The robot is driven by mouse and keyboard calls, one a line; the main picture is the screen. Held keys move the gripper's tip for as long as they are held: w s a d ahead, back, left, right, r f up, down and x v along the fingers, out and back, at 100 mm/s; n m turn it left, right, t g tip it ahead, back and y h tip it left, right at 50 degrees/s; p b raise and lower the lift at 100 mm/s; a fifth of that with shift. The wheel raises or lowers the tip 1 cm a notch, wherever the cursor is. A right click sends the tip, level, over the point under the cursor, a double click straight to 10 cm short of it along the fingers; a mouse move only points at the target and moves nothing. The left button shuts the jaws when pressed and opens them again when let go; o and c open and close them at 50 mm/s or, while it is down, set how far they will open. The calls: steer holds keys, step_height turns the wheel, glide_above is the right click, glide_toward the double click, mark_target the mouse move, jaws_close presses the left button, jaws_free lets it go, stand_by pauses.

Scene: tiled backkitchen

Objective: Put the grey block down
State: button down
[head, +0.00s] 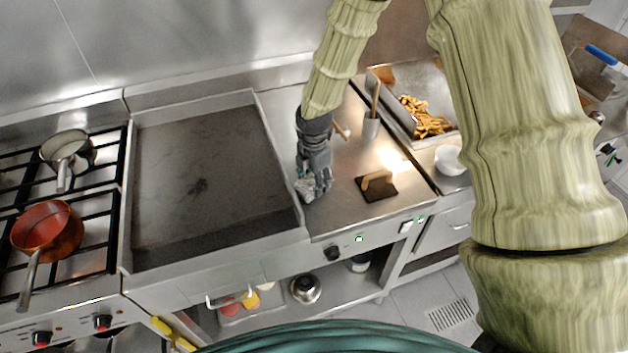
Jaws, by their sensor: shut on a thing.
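My gripper (316,188) points down at the left side of the steel counter (340,205), close to the right wall of the griddle. It is shut on the grey block (303,187), which shows as a small, mottled pale-grey patch at the fingers' left side. The fingers hide much of the block. I cannot tell from this view whether the block touches the counter or hangs just above it.
A dark board (377,192) with a beige piece on it lies right of my gripper. Behind stand a utensil cup (371,127) and a fries tray (385,100). A white bowl (449,160) is farther right. The griddle (205,180) is left. Bare counter lies between gripper and board.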

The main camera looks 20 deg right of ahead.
steer(key=shift+f, duration=0.4)
steer(key=shift+f, duration=0.15)
steer(key=c, duration=0.6)
jaws_free()
steer(key=shift+r, duration=0.25)
step_height(320, 180, up, 12)
steer(key=b, duration=0.4)
steer(key=shift+f, duration=0.1)
